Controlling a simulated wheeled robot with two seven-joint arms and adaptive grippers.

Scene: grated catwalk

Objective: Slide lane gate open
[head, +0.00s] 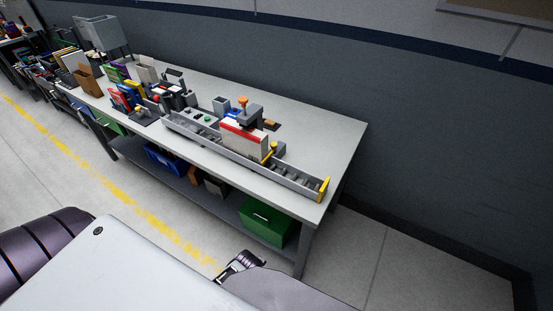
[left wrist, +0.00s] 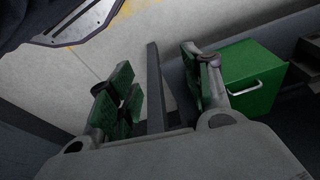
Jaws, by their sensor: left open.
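A long grey lane (head: 292,178) lies along the front edge of the workbench, with a yellow piece (head: 323,189) at its near right end. A white panel with a red top edge (head: 241,140) stands upright at its middle, and a small yellow piece (head: 269,152) sits beside the panel. I cannot tell which part is the lane gate. In the left wrist view my left gripper (left wrist: 160,84) is open and empty, its green-padded fingers apart, below the bench top. A dark gripper part (head: 239,263) shows low in the head view, away from the lane. My right gripper is not identifiable.
The workbench (head: 325,145) has free room at its right end. Books and bins crowd the bench's far left. A dark wall (head: 430,150) stands behind.

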